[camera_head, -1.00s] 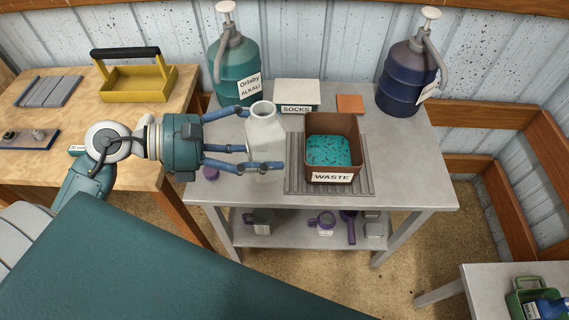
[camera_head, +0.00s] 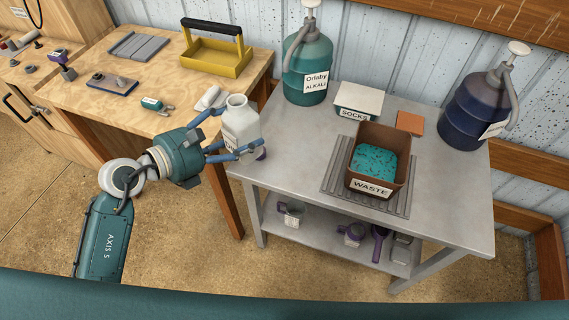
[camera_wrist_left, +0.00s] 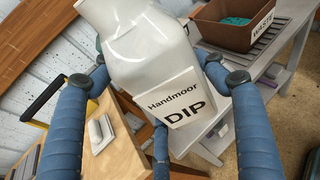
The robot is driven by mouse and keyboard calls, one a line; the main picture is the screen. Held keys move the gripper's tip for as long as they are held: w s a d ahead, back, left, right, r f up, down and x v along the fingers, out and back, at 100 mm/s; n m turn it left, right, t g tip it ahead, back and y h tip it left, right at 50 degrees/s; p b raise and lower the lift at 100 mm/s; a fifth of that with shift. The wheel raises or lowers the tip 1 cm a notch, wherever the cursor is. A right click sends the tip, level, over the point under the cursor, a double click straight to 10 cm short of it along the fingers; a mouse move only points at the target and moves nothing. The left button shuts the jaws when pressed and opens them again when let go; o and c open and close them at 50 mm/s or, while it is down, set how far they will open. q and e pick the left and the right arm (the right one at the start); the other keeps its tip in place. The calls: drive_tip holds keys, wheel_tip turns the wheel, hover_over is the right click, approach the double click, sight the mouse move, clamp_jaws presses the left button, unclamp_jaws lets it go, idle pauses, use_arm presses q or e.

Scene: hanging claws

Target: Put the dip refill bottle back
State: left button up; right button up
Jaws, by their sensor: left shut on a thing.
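The dip refill bottle (camera_head: 240,128) is white with an open round neck. The bottle shows at the left edge of the grey metal table (camera_head: 300,170), by the gap to the wooden bench (camera_head: 140,110). I cannot tell its exact height. My right gripper is not in view.
A brown waste bin (camera_head: 370,185) stands on a ribbed mat, near a socks box (camera_head: 358,100), an alkali jug (camera_head: 307,70) and a dark blue jug (camera_head: 475,110). A yellow caddy (camera_head: 215,58) and small tools sit on the wooden bench.

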use_arm(q)
drive_tip(key=w+d+r, duration=0.2)
drive_tip(key=w+d, duration=0.6)
drive_tip(key=d, duration=0.4)
drive_tip(key=shift+y, duration=0.4)
drive_tip(key=shift+w+d+f+b, duration=0.15)
drive_tip(key=shift+f+b, duration=0.45)
drive_tip(key=shift+f, duration=4.35)
drive_tip(key=shift+w+f+b, duration=0.15)
drive_tip(key=shift+f+b, duration=0.4)
drive_tip(key=shift+f, duration=4.4)
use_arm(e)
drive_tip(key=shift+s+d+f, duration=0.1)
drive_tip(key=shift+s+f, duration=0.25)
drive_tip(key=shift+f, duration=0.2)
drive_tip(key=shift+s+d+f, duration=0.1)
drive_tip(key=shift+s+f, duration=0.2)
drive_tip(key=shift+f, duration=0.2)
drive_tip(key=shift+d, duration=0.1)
use_arm(q)
drive_tip(key=shift+f, duration=0.2)
drive_tip(key=o, duration=2)
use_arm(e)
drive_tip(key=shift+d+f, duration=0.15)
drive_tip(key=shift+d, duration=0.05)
use_arm(q)
drive_tip(key=shift+r, duration=0.1)
